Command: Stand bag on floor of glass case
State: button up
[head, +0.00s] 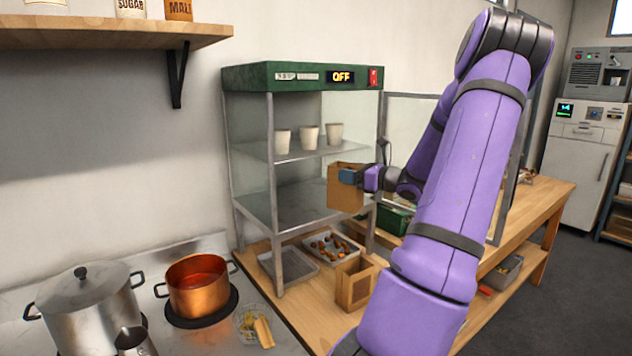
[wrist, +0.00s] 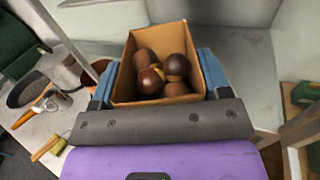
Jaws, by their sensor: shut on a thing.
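A brown paper bag (head: 344,188) is held upright in my gripper (head: 352,177) at the front right of the glass case, at about the height of its lower floor. In the wrist view the bag (wrist: 122,80) is open at the top, with several brown chestnuts (wrist: 165,75) inside. The blue fingers of my gripper (wrist: 158,88) are shut on its two sides. The glass case (head: 300,72) has a green top with an OFF display. Its metal floor (head: 290,207) looks bare. I cannot tell whether the bag touches the floor.
Several white cups (head: 308,136) stand on the case's upper shelf (head: 262,148). The glass door (head: 408,115) appears swung open to the right, behind my arm. Pots (head: 197,284) stand at left.

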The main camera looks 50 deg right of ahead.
jog(key=w+d+f, duration=0.1)
jog(key=w+d, duration=0.1)
jog(key=w, duration=0.4)
jog(key=w+d+f, duration=0.2)
jog(key=w, duration=0.5)
jog(key=shift+f, duration=0.25)
jog(key=shift+f, duration=0.1)
jog(key=o, duration=1.6)
jog(key=shift+d, duration=0.1)
jog(key=s, duration=0.8)
jog(key=s+d, duration=0.1)
jog(key=s, duration=0.3)
